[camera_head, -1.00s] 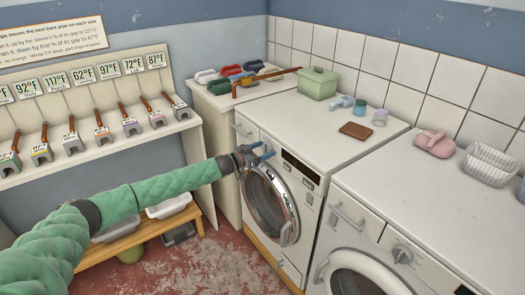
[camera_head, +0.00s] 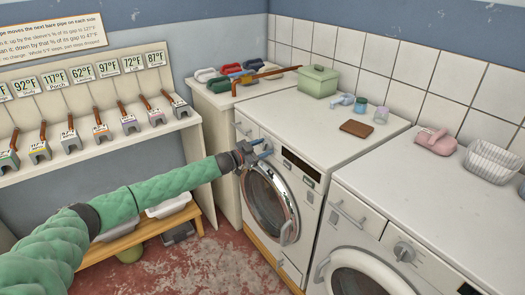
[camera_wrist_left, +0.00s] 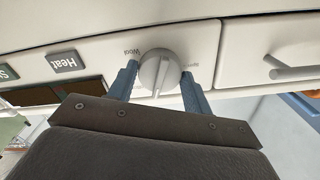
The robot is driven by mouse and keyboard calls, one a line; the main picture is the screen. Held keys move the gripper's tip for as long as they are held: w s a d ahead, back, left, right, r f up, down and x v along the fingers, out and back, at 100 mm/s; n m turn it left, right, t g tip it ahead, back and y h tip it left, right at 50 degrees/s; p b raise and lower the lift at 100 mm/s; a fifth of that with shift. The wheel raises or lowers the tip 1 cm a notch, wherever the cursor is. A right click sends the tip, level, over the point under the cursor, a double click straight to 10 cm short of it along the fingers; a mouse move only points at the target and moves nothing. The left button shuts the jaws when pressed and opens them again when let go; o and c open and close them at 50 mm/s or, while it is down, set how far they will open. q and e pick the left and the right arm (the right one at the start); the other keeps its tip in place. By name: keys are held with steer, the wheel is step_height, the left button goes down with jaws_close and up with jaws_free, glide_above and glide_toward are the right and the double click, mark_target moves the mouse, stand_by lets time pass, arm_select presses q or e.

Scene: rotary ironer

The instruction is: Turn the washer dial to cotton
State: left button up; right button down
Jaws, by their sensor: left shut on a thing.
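My left gripper (camera_head: 263,148) is at the upper front panel of the left white front-loading machine (camera_head: 335,125). In the left wrist view its two blue fingers (camera_wrist_left: 160,78) are on either side of a round grey dial (camera_wrist_left: 160,70) with a raised bar, and are shut on it. The word "Wool" shows beside the dial at the left. Another label at the right is partly hidden by a finger, and no "cotton" label can be read. In the head view the dial is hidden by the gripper. My right gripper is not in view.
A button marked "Heat" (camera_wrist_left: 64,62) is left of the dial; a drawer handle (camera_wrist_left: 292,72) is to its right. The machine's round door (camera_head: 270,203) is below my gripper. A second machine (camera_head: 430,215) with its own dial (camera_head: 403,251) stands at the right.

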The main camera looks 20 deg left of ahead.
arm_select(q)
steer(key=shift+m+b, duration=0.7)
steer(key=shift+m, duration=1.8)
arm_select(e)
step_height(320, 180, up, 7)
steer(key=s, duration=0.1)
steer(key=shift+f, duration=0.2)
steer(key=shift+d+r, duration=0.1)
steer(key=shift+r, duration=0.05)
arm_select(q)
steer(key=o, duration=1)
steer(key=shift+c, duration=0.2)
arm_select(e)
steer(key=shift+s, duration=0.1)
arm_select(q)
steer(key=shift+s+a, duration=0.1)
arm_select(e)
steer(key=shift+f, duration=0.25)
